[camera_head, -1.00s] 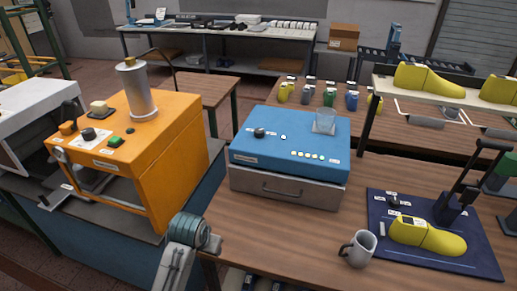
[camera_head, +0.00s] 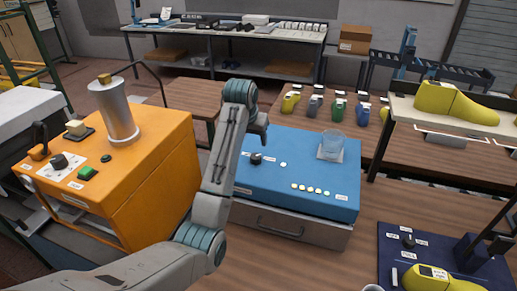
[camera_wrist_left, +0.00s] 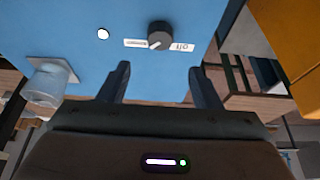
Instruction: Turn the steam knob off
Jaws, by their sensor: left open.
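A black round knob (camera_head: 257,158) sits on top of the blue box (camera_head: 295,172), between two white labels. In the left wrist view the knob (camera_wrist_left: 160,35) has a label reading OFF, upside down, on its right. The label on its left is too small to read surely. The knob's pale mark appears to point toward the lower left, on the side of that left label. My left gripper (camera_head: 262,135) is above the blue box, close to the knob. In the wrist view its open, empty fingers (camera_wrist_left: 158,78) stand apart, with the knob beyond them, not touched.
A glass (camera_head: 332,146) stands on the blue box, right of the knob. An orange machine (camera_head: 150,175) with a metal cylinder (camera_head: 117,112) and its own knob stands on the left. Yellow shoe lasts (camera_head: 440,281) lie on the right.

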